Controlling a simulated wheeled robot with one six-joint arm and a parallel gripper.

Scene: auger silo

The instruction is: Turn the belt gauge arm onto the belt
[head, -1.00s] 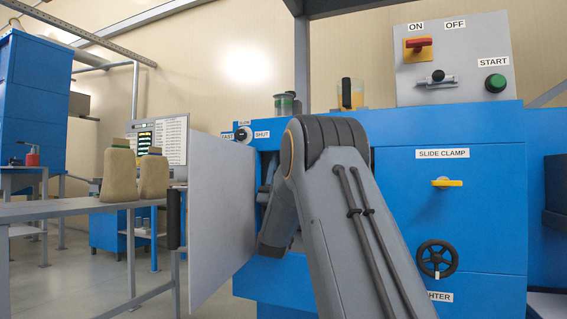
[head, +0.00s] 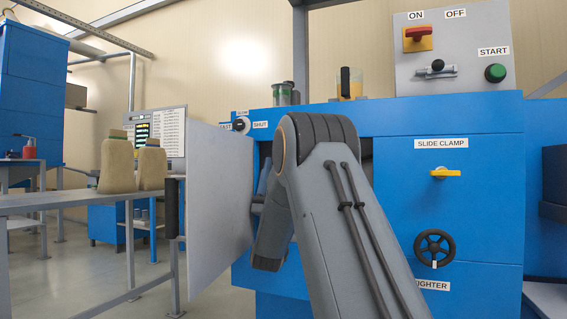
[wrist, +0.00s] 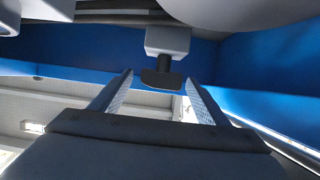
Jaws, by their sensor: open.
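In the wrist view a grey block (wrist: 167,41) hangs from above, with a short dark stem and a flat dark end piece (wrist: 162,79) below it. It may be the belt gauge arm, but I cannot tell for sure. My gripper (wrist: 159,75) is open, its two fingers standing left and right of the dark end piece. I see no clear contact between them. In the head view my gripper is hidden behind my own arm, at the opening of the blue machine (head: 385,220). I cannot make out the belt with certainty.
A grey door (head: 215,210) with a dark handle (head: 171,208) stands open left of the opening. Blue walls (wrist: 275,60) close in around the gripper. Right are a yellow slide clamp knob (head: 445,173) and a black handwheel (head: 434,248). Two sacks (head: 117,165) stand on a bench, left.

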